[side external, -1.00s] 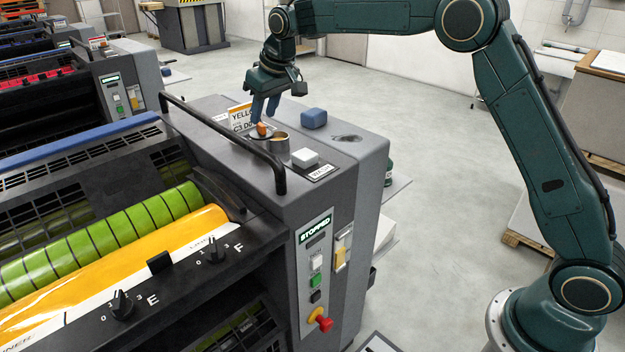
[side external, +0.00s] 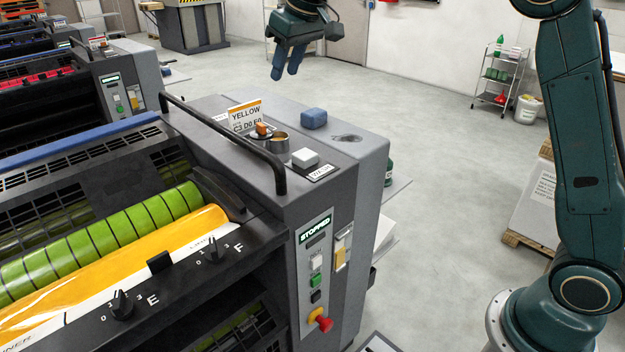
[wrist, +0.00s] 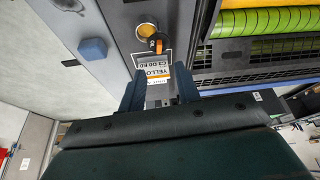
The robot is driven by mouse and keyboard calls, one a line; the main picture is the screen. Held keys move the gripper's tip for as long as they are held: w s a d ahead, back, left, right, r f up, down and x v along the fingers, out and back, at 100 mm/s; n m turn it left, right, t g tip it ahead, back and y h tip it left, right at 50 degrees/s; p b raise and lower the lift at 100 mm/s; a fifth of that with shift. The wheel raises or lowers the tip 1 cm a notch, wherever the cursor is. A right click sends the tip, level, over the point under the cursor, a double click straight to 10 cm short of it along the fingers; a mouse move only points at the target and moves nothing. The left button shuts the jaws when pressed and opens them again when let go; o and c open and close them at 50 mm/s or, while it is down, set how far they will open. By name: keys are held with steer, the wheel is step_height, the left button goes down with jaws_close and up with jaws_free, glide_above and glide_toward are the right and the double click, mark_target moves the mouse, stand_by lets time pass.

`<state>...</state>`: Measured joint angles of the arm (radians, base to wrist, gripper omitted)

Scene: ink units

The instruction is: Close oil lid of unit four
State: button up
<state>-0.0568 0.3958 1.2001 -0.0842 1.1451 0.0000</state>
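The oil cup (side external: 279,141) is a small brass ring on top of the nearest press unit, beside the YELLOW sign. Its lid, with an orange tab (side external: 261,128), sits just left of the cup. In the wrist view the cup (wrist: 147,31) shows a round amber opening, largely uncovered, with the dark lid and orange tab (wrist: 158,44) at its edge. My gripper (side external: 284,74) is raised above and beyond the lid, not touching it. Its two blue fingers (wrist: 160,90) are apart with nothing between them.
The YELLOW sign (side external: 245,115) stands behind the lid. A black handrail (side external: 225,140) runs along the unit's edge. A blue block (side external: 314,118) and a white button (side external: 305,158) are on the same top. The space above is free.

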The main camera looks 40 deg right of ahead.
steer(key=s+d+r, duration=0.1)
steer(key=s+r, duration=0.1)
steer(key=s, duration=1.5)
steer(key=shift+d+r+n+y, duration=0.15)
steer(key=shift+r+n+y, duration=0.15)
steer(key=shift+n+y, duration=0.1)
steer(key=shift+w, duration=0.1)
steer(key=m+h, duration=0.2)
steer(key=m, duration=0.2)
glide_above(261, 124)
steer(key=s+a, duration=0.1)
steer(key=s, duration=0.5)
step_height(261, 124, down, 4)
steer(key=shift+w+f, duration=0.1)
steer(key=shift+f, duration=0.05)
steer(key=shift+f, duration=0.1)
steer(key=x, duration=1.3)
steer(key=shift+f, duration=0.3)
